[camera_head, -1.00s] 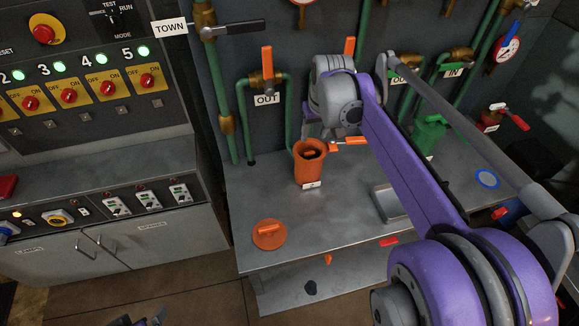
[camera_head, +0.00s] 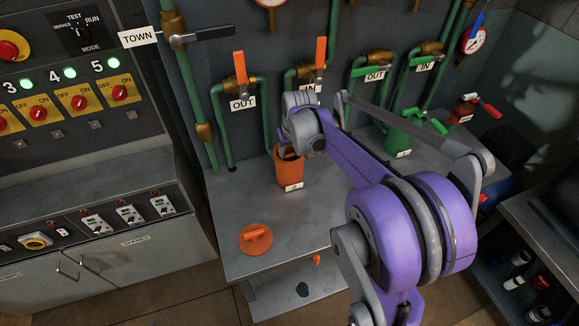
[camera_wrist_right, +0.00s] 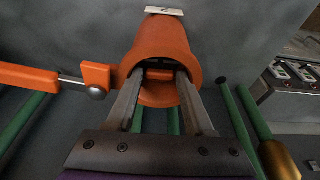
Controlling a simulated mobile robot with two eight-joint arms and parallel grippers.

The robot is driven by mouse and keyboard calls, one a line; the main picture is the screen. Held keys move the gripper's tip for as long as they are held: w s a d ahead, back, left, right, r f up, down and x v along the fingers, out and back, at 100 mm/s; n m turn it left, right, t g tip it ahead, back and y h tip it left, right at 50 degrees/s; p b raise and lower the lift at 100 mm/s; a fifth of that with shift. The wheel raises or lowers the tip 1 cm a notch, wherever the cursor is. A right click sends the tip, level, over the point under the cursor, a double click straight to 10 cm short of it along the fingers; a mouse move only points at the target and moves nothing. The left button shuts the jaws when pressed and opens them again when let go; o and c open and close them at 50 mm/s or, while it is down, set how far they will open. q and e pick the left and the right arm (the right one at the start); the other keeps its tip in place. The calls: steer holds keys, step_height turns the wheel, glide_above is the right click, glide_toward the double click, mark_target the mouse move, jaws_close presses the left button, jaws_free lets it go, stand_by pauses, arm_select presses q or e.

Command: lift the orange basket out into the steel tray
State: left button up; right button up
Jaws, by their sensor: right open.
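The orange canister (camera_head: 290,172) stands upright on the steel bench; it also shows in the right wrist view (camera_wrist_right: 165,40). Inside its mouth, the wrist view shows a small orange bar (camera_wrist_right: 164,73), which looks like the basket's handle; the rest of the basket is hidden. My right gripper (camera_wrist_right: 158,80) is open, its two fingers reaching to the canister's mouth on either side of the bar. I cannot tell whether they touch it. In the head view the wrist covers the fingertips. The steel tray is hidden behind my right arm. My left gripper is out of view.
An orange lid (camera_head: 255,239) lies on the front of the bench (camera_head: 228,205). Green pipes and orange valve handles (camera_head: 239,68) rise behind the canister. A green canister (camera_head: 398,140) stands farther right.

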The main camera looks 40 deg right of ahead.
jaws_close()
steer(key=shift+r, duration=0.1)
stand_by(0.4)
step_height(320, 180, up, 18)
steer(key=p, duration=0.1)
stand_by(0.5)
